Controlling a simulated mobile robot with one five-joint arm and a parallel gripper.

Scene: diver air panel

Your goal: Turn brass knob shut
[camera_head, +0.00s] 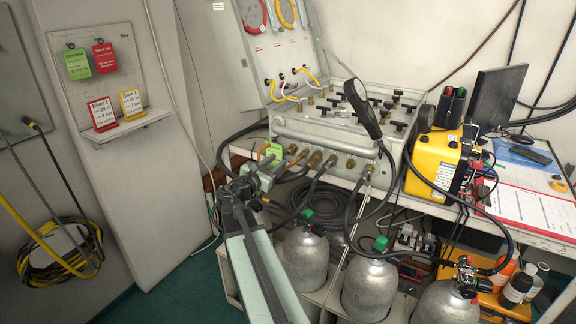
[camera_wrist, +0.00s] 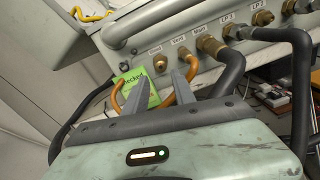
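A row of brass fittings runs along the lower front of the grey air panel (camera_head: 330,130). In the wrist view, a small brass knob (camera_wrist: 160,62) with no hose on it sits at the left of this row, under a small white label. Another brass fitting (camera_wrist: 184,53) is just right of it. I cannot tell for sure which one the task means. My gripper (camera_wrist: 163,80) is open, with its two fingers apart and nothing between them, short of the panel and below the knob. My gripper also shows in the head view (camera_head: 252,178), left of the fittings.
A green tag (camera_wrist: 137,90) and an orange hose (camera_wrist: 116,98) hang close behind the left finger. A thick dark hose (camera_wrist: 229,70) runs down to the right of the fingers. Grey cylinders (camera_head: 303,255) stand below the bench. A yellow device (camera_head: 434,165) is at right.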

